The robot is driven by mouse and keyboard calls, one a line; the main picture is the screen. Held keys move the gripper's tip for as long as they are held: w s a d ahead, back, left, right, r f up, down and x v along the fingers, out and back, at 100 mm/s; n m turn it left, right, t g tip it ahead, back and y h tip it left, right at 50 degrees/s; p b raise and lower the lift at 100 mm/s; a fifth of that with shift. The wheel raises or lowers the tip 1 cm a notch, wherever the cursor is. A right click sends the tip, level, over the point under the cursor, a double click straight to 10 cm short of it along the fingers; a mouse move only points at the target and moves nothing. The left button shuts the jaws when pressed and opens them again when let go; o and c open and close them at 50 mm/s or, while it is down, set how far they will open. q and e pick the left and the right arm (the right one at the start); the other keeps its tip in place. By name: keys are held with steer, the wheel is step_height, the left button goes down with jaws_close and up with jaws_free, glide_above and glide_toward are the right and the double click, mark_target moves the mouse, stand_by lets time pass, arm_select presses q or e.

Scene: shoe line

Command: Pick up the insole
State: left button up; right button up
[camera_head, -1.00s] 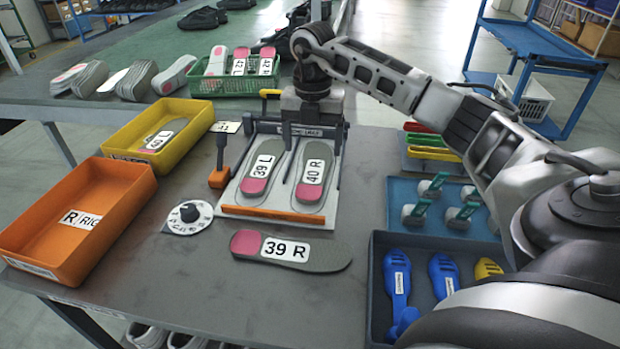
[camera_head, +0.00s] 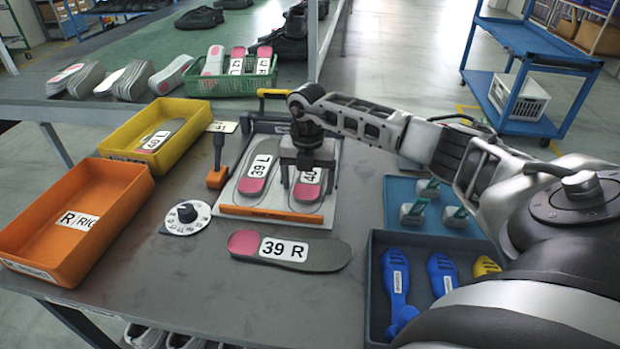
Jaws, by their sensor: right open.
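A press-like fixture (camera_head: 232,207) with an orange front bar holds two grey insoles with pink heels. The 39 L insole (camera_head: 254,184) lies on its left side, and the 40 R insole (camera_head: 306,192) on its right, partly hidden by my gripper. A 39 R insole (camera_head: 325,256) lies flat on the table in front of the fixture. My right gripper (camera_head: 307,181) is open and points down over the 40 R insole, one finger towards each side of it. Whether the fingers touch the insole I cannot tell. My left gripper is not in view.
An orange bin (camera_head: 125,190) marked R and a yellow bin (camera_head: 205,117) holding an insole stand at the left. A dial (camera_head: 186,214) sits beside the fixture. Blue trays (camera_head: 375,290) with tools and shoe forms fill the right. The table's front middle is clear.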

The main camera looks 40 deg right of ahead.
steer(key=c, duration=1.1)
steer(key=shift+o, duration=0.2)
steer(key=shift+r, duration=0.1)
